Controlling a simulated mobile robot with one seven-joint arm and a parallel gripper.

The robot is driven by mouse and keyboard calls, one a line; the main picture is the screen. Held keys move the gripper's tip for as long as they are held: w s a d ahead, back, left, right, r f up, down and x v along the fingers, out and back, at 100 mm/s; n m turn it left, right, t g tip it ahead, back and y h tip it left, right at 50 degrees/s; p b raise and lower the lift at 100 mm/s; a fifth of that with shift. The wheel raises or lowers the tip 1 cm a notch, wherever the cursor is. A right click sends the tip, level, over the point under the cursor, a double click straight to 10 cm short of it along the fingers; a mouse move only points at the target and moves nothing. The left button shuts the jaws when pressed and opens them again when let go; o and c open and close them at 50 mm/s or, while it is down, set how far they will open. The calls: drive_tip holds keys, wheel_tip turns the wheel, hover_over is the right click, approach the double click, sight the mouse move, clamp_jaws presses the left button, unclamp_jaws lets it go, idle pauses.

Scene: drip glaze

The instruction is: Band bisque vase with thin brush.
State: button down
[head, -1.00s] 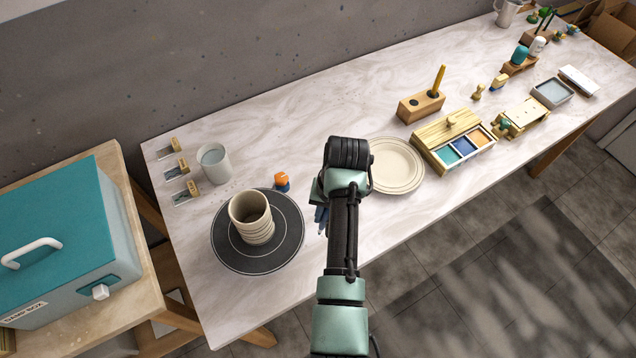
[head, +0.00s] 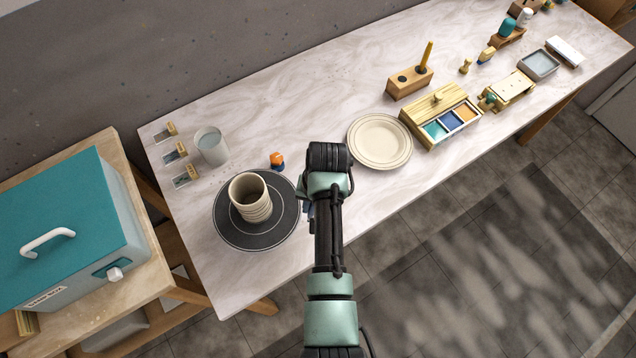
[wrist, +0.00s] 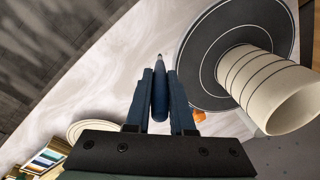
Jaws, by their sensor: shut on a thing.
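The bisque vase (head: 257,207) is cream, open at the top, and stands on a dark round turntable (head: 232,236) at the left of the table. In the wrist view the vase (wrist: 268,85) shows at the right with thin dark rings around its side. The tip appears beside the turntable (wrist: 207,72), apart from the vase. In the head view my arm mostly hides the gripper and brush, just right of the turntable.
A grey cup (head: 211,146) and an orange-topped small item (head: 277,160) stand behind the turntable. A cream plate (head: 380,142), a paint box (head: 430,117) and a wooden holder (head: 408,83) lie to the right. A teal box (head: 60,235) is on the left side table.

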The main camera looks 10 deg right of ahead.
drive_tip(key=s+a+p, duration=0.5)
drive_tip(key=s+a, duration=0.1)
drive_tip(key=shift+s+a+p, duration=0.35)
drive_tip(key=shift+p, duration=0.05)
drive_tip(key=shift+w+a, duration=0.2)
drive_tip(key=shift+w, duration=0.3)
idle(0.7)
